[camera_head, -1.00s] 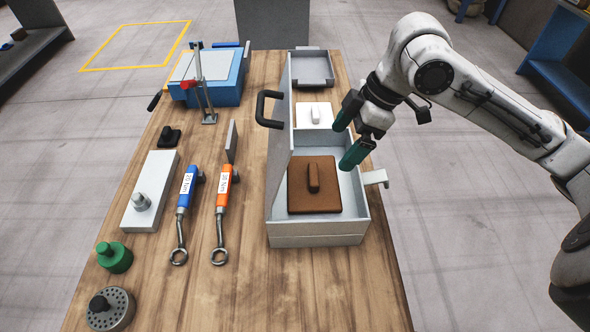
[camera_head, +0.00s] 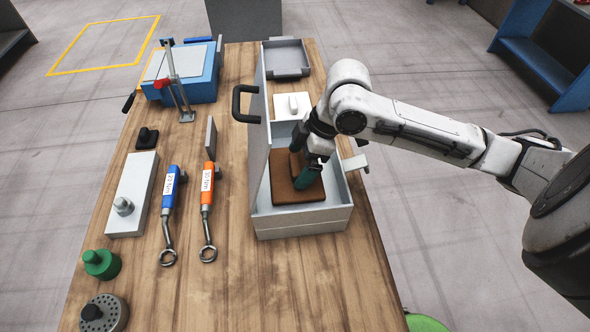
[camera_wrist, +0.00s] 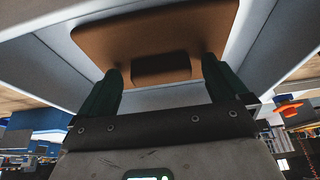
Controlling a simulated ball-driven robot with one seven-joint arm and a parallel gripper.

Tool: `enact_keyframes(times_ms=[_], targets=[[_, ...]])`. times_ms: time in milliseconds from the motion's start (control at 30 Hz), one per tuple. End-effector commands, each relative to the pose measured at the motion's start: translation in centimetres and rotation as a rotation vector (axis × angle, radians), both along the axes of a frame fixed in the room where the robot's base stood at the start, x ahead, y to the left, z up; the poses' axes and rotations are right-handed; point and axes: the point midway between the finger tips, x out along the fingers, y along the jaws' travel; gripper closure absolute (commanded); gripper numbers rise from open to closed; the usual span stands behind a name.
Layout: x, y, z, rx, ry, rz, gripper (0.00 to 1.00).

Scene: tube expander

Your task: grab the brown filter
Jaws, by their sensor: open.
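The brown filter (camera_head: 298,189) is a flat square plate with a raised block handle, lying in the front compartment of the open grey box (camera_head: 305,222). In the wrist view the filter (camera_wrist: 205,35) fills the upper middle, with its handle (camera_wrist: 162,69) between my two green fingertips. My gripper (camera_head: 304,170) is inside the box, over the filter. In the wrist view my gripper (camera_wrist: 160,80) is open, with one finger on each side of the handle and gaps visible. In the head view my gripper hides part of the handle.
The raised lid (camera_head: 259,125) with a black handle (camera_head: 240,103) stands along the box's left side. A white filter (camera_head: 292,105) lies in the rear compartment. A latch (camera_head: 355,163) sticks out on the right. Two torque wrenches (camera_head: 169,205) lie left.

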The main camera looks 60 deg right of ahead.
Motion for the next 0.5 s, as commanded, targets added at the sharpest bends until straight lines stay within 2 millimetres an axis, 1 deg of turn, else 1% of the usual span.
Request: enact_keyframes(times_ms=[167,500], targets=[[0.01,0.0,-0.02,0.0,0.0,0.0,0.0],[-0.01,-0.01,0.01,0.0,0.0,0.0,0.32]])
